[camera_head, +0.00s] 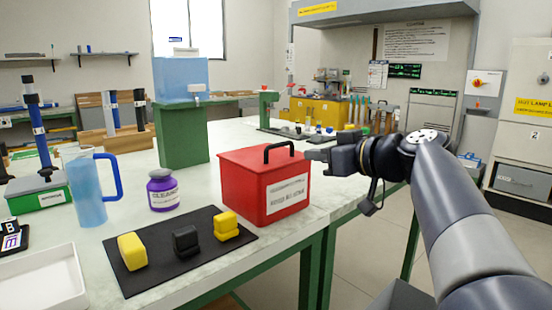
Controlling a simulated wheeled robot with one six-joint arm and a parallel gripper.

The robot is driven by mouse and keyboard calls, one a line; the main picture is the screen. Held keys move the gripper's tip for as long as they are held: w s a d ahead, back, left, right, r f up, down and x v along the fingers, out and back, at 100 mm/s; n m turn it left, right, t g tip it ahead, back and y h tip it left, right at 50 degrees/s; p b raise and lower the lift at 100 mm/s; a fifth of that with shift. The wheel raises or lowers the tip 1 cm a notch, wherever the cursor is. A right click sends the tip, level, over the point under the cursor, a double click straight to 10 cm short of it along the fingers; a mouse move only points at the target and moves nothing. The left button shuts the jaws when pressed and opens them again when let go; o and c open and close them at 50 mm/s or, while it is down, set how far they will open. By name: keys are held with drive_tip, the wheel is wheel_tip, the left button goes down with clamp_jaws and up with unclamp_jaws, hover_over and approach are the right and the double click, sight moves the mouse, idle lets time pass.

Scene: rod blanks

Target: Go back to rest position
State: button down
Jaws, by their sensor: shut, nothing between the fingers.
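My gripper (318,154) is shut and empty. It points left, just right of the black handle of a red lidded box (238,178), at about the height of the lid. I cannot tell whether it touches the box. My arm reaches in from the lower right. The box is closed and stands near the front edge of the table, with a white label on its front.
A black mat (150,288) on the pale table (345,175) carries yellow and black blocks. A purple jar (162,191), a blue jug (88,190) and a white tray (42,282) stand left. A blue tank (180,78) rests on a green stand (184,135) behind.

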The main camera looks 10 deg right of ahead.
wheel_tip(320, 180, up, 4)
hover_over(286, 164)
drive_tip(key=shift+d+f, duration=0.15)
drive_tip(key=shift+f+b, duration=0.35)
drive_tip(key=shift+f, duration=0.3)
drive_tip(key=shift+s, duration=0.1)
